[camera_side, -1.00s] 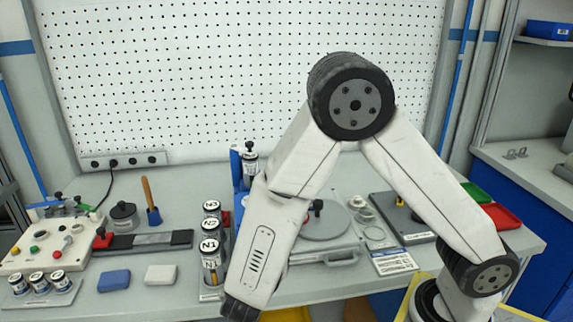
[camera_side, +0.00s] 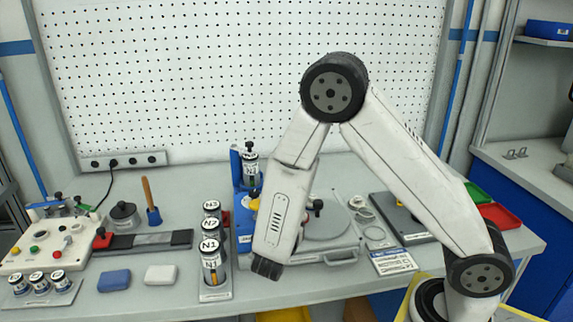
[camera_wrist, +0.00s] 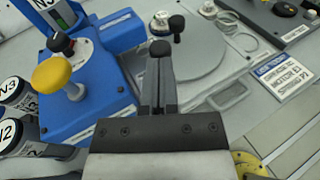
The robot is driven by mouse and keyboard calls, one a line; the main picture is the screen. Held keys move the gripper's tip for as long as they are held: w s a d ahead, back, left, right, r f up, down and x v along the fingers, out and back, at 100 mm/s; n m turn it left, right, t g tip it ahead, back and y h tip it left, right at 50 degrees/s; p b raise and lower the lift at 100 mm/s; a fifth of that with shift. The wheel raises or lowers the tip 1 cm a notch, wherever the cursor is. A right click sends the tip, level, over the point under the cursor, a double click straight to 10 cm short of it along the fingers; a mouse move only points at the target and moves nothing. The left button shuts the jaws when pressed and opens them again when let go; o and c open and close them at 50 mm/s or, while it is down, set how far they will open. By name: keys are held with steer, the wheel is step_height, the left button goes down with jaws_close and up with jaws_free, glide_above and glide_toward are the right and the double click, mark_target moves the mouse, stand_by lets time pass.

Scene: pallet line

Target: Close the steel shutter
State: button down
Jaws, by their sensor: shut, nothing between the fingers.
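A round grey metal plate (camera_side: 330,224), which seems to be the steel shutter, lies flat on a grey base right of the blue unit. It also shows in the wrist view (camera_wrist: 200,60). A black-knobbed post (camera_wrist: 177,28) stands at its far left part. My gripper (camera_wrist: 160,50) is shut and empty, its fingertips over the plate's left side, close to the post in the picture. I cannot tell whether they touch. In the side view my arm hides the gripper and part of the plate. I cannot tell how far the shutter is open.
The blue unit (camera_wrist: 90,105) with a yellow knob (camera_wrist: 52,72) stands left of my gripper. Labelled canisters (camera_side: 210,250) stand in a rack left of my arm. A printed card (camera_side: 394,262) and a dark plate lie to the right. Red and green trays are at the far right.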

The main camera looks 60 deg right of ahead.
steer(key=shift+w+d, duration=0.1)
steer(key=shift+d, duration=0.2)
steer(key=shift+d, duration=0.1)
steer(key=shift+w+d+f, duration=0.1)
steer(key=shift+w+d, duration=0.75)
steer(key=shift+w, duration=0.05)
steer(key=shift+w+d, duration=0.2)
steer(key=shift+w, duration=0.1)
steer(key=v, duration=1.4)
steer(key=shift+s+a, duration=0.2)
